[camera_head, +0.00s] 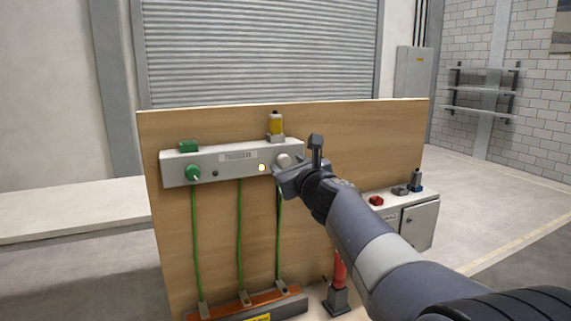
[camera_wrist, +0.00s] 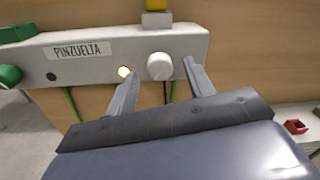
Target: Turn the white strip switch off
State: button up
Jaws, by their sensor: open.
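A long white-grey strip (camera_head: 208,167) is fixed across the wooden board. In the wrist view the strip (camera_wrist: 110,55) carries the label "PINZUELTA" (camera_wrist: 79,52), a dark button (camera_wrist: 52,77), a glowing lamp (camera_wrist: 124,72) and a round white knob (camera_wrist: 159,66). The white knob (camera_head: 283,160) sits near the strip's right end in the head view. My gripper (camera_wrist: 159,72) is open, with one finger on either side of the white knob. I cannot tell whether the fingers touch it. In the head view my gripper (camera_head: 287,168) partly hides the strip's right end.
A green knob (camera_head: 193,173) and a green block (camera_head: 188,146) are at the strip's left. A yellow-topped fixture (camera_head: 276,124) stands above its right end. Green cables (camera_head: 240,230) hang below. A control box (camera_head: 423,224), a red button (camera_head: 376,201) and a red handle (camera_head: 339,270) are right.

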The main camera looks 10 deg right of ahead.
jog(key=shift+w+a, duration=0.15)
jog(key=shift+w, duration=0.55)
jog(key=c, duration=1)
jog(key=shift+o, duration=0.2)
jog(key=shift+f+n+b, duration=0.1)
jog(key=shift+n+b, duration=0.3)
jog(key=shift+f+n+b, duration=0.1)
jog(key=shift+n+b, duration=0.75)
jog(key=shift+n, duration=0.15)
jog(key=n+b, duration=0.2)
jog(key=n, duration=0.1)
jog(key=shift+n+b, duration=0.35)
jog(key=shift+n, duration=0.05)
jog(key=n+b, duration=0.3)
jog(key=n, duration=0.2)
jog(key=shift+n, duration=0.4)
